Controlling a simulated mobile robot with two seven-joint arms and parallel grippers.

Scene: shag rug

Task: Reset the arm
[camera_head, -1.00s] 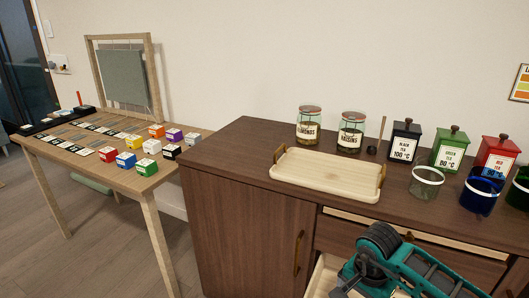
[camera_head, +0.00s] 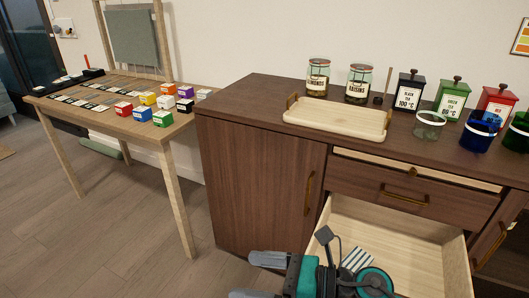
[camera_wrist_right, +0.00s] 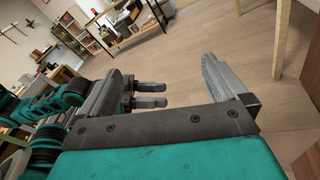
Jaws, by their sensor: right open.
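My right gripper (camera_head: 258,277) is low in the head view, in front of the cabinet and left of the open drawer (camera_head: 415,235). Its two grey fingers point left, spread apart with nothing between them. The right wrist view also shows this gripper (camera_wrist_right: 162,85) empty above the wooden floor. Two dark prongs with grey tips (camera_wrist_right: 150,95) and teal arm parts show at the left of that view; they may belong to my left arm, but their opening is unclear. My left gripper does not show in the head view.
The brown cabinet (camera_head: 258,170) carries a wooden tray (camera_head: 337,120), labelled jars, tea boxes and glass containers. A striped item (camera_head: 357,258) lies in the drawer. A table (camera_head: 130,124) with coloured boxes stands left. The floor (camera_head: 120,235) between is clear.

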